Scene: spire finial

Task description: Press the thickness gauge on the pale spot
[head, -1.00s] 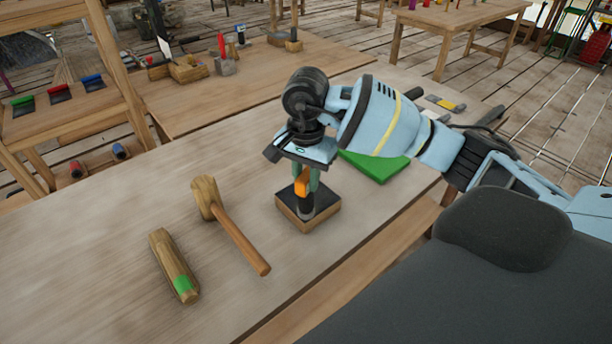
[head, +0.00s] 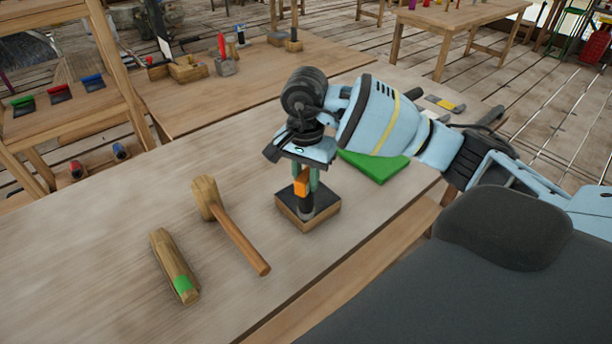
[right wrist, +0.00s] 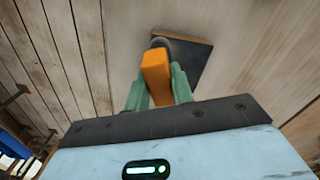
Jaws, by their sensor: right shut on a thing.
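The thickness gauge (head: 301,184), an orange body with a dark lower end, is between the fingers of my right gripper (head: 307,180), which is shut on it. In the right wrist view the orange gauge (right wrist: 157,76) is between the two green fingers (right wrist: 160,88). Its dark end is at the black top of a small wooden-sided block (head: 322,217) on the bench; I cannot tell whether it touches or sits in it. I cannot make out a pale spot in either view. My left gripper is not in view.
On the bench (head: 90,230) lie a wooden mallet (head: 232,226) and a wooden piece with a green band (head: 174,265), left of the block. The bench's left part is clear.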

